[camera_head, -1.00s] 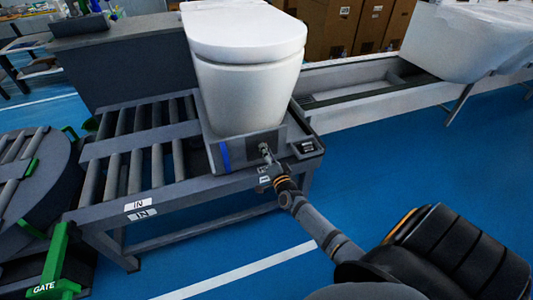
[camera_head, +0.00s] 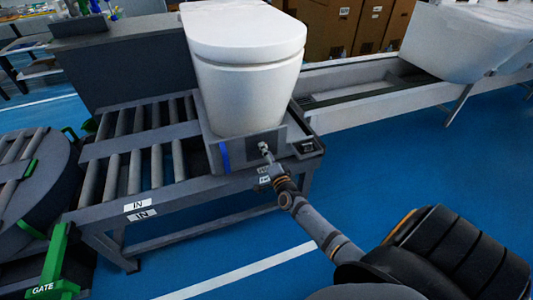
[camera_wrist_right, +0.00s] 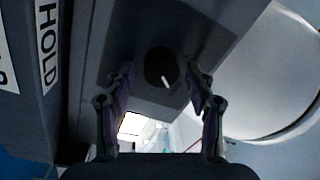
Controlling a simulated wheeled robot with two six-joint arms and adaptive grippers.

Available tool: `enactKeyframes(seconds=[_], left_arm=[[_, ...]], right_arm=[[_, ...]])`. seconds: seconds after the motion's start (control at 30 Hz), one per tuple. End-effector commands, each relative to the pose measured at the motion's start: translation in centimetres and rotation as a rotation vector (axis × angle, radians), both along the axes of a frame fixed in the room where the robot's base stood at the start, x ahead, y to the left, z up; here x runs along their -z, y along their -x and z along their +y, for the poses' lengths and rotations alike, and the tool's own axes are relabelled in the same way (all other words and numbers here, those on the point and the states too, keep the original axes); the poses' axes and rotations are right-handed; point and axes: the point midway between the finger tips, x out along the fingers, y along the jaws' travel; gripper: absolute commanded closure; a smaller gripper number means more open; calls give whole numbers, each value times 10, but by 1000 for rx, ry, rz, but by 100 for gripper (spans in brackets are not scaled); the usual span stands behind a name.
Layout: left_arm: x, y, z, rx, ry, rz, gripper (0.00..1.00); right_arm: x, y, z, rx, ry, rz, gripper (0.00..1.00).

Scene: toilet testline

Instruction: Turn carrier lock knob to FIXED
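The knob (camera_wrist_right: 161,68) is round and black with a short white pointer mark, set on a grey face of the carrier (camera_head: 214,157) under the white toilet (camera_head: 246,85). In the right wrist view the pointer slants toward the lower right. My right gripper (camera_head: 265,154) is at the carrier's front face. In the wrist view its two fingers (camera_wrist_right: 162,84) stand apart, one on each side of the knob, with gaps visible. The knob is too small to make out in the head view. A HOLD label (camera_wrist_right: 48,45) is left of the knob. My left gripper is not in view.
The carrier sits on a roller conveyor (camera_head: 150,208) marked IN. A small dark panel (camera_head: 307,146) is right of the carrier. A green GATE post (camera_head: 55,262) and a round roller table (camera_head: 40,190) are at left. Blue floor in front is open.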

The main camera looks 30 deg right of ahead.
Motion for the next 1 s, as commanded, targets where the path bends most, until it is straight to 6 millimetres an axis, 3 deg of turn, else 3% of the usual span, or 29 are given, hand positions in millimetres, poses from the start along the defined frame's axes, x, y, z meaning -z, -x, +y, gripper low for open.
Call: enactKeyframes(seconds=[0.37,0.73,1.0], left_arm=[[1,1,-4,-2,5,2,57],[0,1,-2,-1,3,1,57],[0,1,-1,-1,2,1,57]], right_arm=[[1,8,2,-1,1,1,41],[5,89,21,-1,1,4,41],[6,117,28,-1,0,1,41]])
